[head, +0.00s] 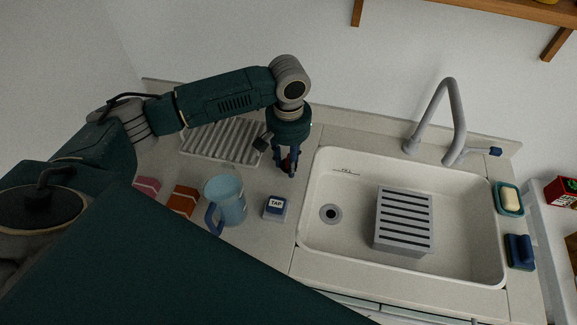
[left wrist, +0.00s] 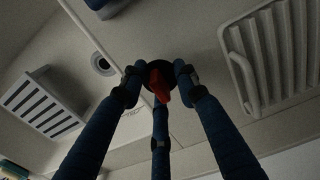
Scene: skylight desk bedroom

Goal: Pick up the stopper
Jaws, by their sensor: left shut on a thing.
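The stopper (left wrist: 159,87) shows in the left wrist view as a dark round disc with a red grip standing up in its middle. My left gripper (left wrist: 158,92) has its three blue fingers closed around the red grip. In the head view, the left gripper (head: 288,168) points down at the counter strip just left of the sink, with a bit of red between its fingers. The fingers hide most of the stopper there. I cannot tell whether its disc touches the counter. My right gripper is in neither view.
The white sink (head: 350,185) has an open drain (head: 331,213) and a grey slotted box (head: 404,221). The faucet (head: 455,115) rises behind. A ribbed drying rack (head: 225,141), blue mug (head: 226,200) and TAP box (head: 275,206) stand left of the sink. A sponge (head: 520,251) lies right.

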